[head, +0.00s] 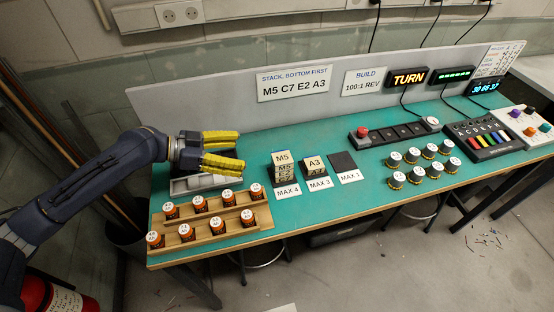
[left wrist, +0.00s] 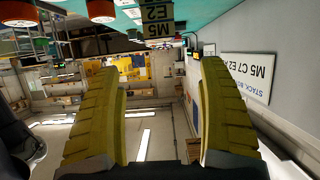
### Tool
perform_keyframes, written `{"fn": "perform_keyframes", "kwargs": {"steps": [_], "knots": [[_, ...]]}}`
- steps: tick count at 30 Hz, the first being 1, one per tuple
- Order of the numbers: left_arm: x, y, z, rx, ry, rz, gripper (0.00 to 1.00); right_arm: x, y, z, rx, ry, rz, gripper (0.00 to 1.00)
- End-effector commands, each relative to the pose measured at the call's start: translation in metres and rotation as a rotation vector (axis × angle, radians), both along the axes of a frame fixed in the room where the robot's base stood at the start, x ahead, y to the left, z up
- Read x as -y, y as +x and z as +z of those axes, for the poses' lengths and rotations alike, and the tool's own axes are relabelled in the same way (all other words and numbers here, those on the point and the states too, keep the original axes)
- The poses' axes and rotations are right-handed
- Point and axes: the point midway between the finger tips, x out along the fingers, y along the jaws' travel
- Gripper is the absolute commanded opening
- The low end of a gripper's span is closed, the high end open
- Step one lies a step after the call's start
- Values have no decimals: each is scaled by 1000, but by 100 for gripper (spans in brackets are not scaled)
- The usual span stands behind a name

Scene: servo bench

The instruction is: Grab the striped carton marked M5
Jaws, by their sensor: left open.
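The carton marked M5 (head: 283,158) is on top of a small stack on the bench, above the MAX 4 label. The carton beneath it reads E2 in the left wrist view. That view shows the stack upside down at the top edge, with the M5 carton (left wrist: 158,30) lowest in the picture. Stripes are too small to make out. My left gripper (head: 240,150) has yellow fingers spread apart and empty. It hangs left of the stack, over a grey tray, apart from the carton. My right gripper is not in view.
A carton marked A3 (head: 314,162) stands right of the stack, beside a bare dark pad (head: 343,161). A wooden rack (head: 236,226) of orange cylinders is in front of the gripper. A grey panel (head: 220,98) with signs runs behind. Several round-topped cylinders stand farther right.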

Motion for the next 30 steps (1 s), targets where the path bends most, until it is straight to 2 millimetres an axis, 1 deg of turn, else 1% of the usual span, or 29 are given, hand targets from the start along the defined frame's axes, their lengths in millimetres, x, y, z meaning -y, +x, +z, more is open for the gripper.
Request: {"fn": "perform_keyframes", "kwargs": {"steps": [1,3,9,13,18,26,30], "knots": [[10,2,-3,-1,-5,-3,76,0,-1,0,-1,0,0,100],[22,6,-8,-1,-3,-4,76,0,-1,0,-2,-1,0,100],[52,15,-22,-3,-2,-2,76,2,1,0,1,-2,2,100],[69,20,-29,-2,-2,-2,76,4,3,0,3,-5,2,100],[82,25,-35,-3,0,-1,76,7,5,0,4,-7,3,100],[90,27,-39,-2,1,-1,76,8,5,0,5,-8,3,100],[103,32,-45,-3,-1,-2,76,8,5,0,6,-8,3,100]]}}
